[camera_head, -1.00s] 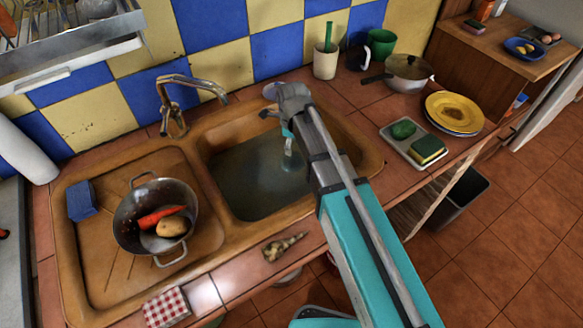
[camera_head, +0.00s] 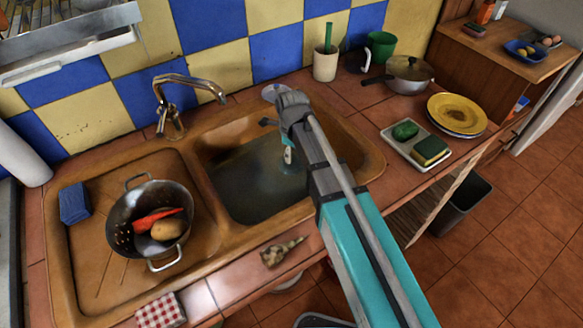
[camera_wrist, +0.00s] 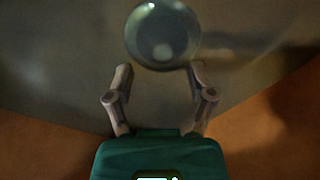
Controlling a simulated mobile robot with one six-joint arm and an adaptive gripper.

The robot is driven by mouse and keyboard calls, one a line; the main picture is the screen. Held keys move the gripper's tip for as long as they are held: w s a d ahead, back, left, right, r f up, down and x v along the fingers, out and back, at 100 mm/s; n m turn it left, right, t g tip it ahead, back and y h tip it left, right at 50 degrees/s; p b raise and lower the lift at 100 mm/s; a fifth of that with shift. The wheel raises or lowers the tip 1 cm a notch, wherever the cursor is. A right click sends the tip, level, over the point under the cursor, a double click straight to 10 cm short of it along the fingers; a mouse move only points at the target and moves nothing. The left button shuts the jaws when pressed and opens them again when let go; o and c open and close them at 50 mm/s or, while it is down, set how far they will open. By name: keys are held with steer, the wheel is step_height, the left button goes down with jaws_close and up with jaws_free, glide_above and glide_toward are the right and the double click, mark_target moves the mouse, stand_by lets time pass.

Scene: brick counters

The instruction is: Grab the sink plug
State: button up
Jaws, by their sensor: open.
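In the wrist view a round, glassy grey-green object (camera_wrist: 162,33) with a pale spot lies just beyond my fingertips; it may be the sink plug, but I cannot tell for certain. My gripper (camera_wrist: 160,72) is open, with its two fingers apart and nothing between them. In the head view my gripper (camera_head: 288,155) hangs over the right part of the sink basin (camera_head: 235,213), mostly hidden by my arm. A pale disc (camera_head: 274,91) sits at the back rim of the sink, partly behind my wrist; I cannot tell what it is.
A faucet (camera_head: 170,110) stands behind the basin. A colander (camera_head: 122,218) with vegetables is on the drainboard at left.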

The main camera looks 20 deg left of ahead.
mark_target(292, 161)
steer(key=shift+w+f+b, duration=0.15)
steer(key=shift+f+b, duration=2.05)
steer(key=shift+f, duration=0.15)
jaws_close()
